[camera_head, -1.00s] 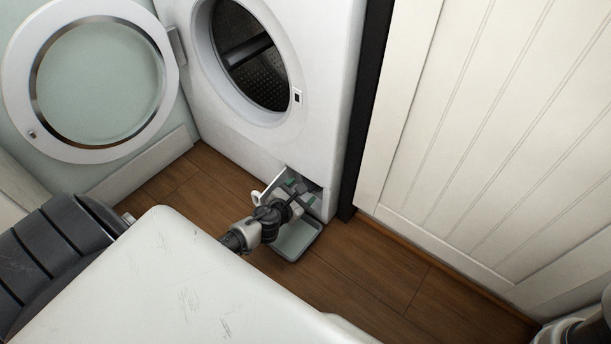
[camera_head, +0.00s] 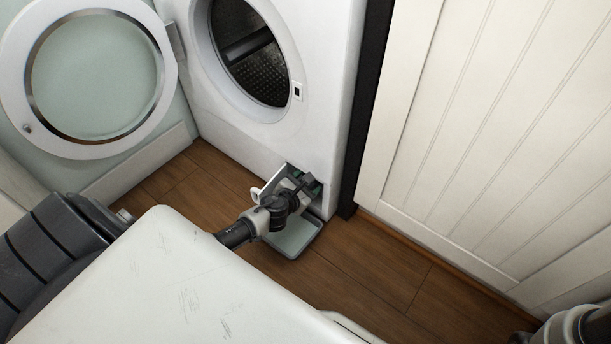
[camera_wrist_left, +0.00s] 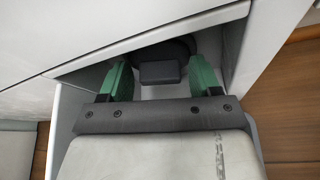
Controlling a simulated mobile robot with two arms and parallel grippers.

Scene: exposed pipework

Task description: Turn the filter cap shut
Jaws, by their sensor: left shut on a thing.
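The filter cap (camera_wrist_left: 160,72) is a dark round part with a block-shaped grip, set inside the low opening of the white washing machine (camera_head: 285,140). My left gripper (camera_head: 303,185) reaches into that opening. In the head view the gripper hides the cap. How far the cap is turned cannot be told. My right gripper is out of view; only part of my right arm shows at the bottom right.
A small white flap (camera_head: 268,184) stands open at the left of the opening. A shallow grey tray (camera_head: 292,239) lies on the wooden floor (camera_head: 375,275) below it. The round door (camera_head: 20,85) hangs open. A white panelled wall (camera_head: 480,130) is close on the right.

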